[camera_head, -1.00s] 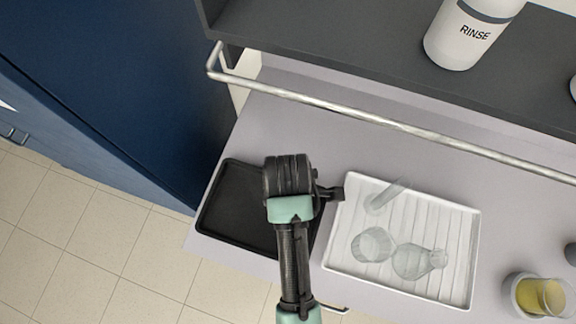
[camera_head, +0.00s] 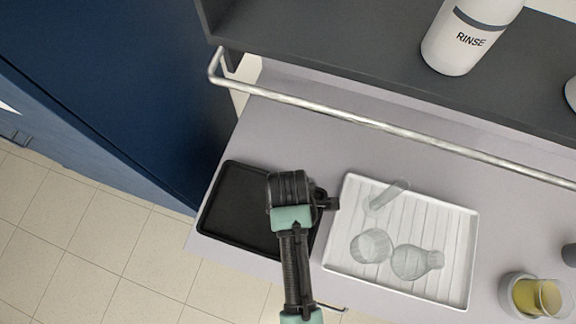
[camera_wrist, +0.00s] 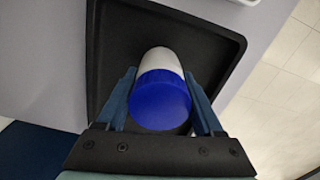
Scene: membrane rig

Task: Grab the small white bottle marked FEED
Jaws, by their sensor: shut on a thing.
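My gripper (camera_wrist: 162,108) is shut on a small white bottle (camera_wrist: 160,62) with a blue cap (camera_wrist: 160,100), seen in the wrist view. The blue-grey fingers stand on either side of the cap. No marking on the bottle is visible from this angle. The bottle is over the black tray (camera_wrist: 218,42); I cannot tell whether it touches the tray. In the head view my wrist is above the right part of the black tray (camera_head: 232,212), and it hides the bottle and the fingertips.
A white ribbed tray (camera_head: 455,235) with glassware (camera_head: 412,262) lies to the right. A beaker of yellow liquid (camera_head: 535,296) stands farther right. A metal rail (camera_head: 380,125) runs along the shelf holding a RINSE bottle (camera_head: 462,45). A blue cabinet (camera_head: 120,90) is at left.

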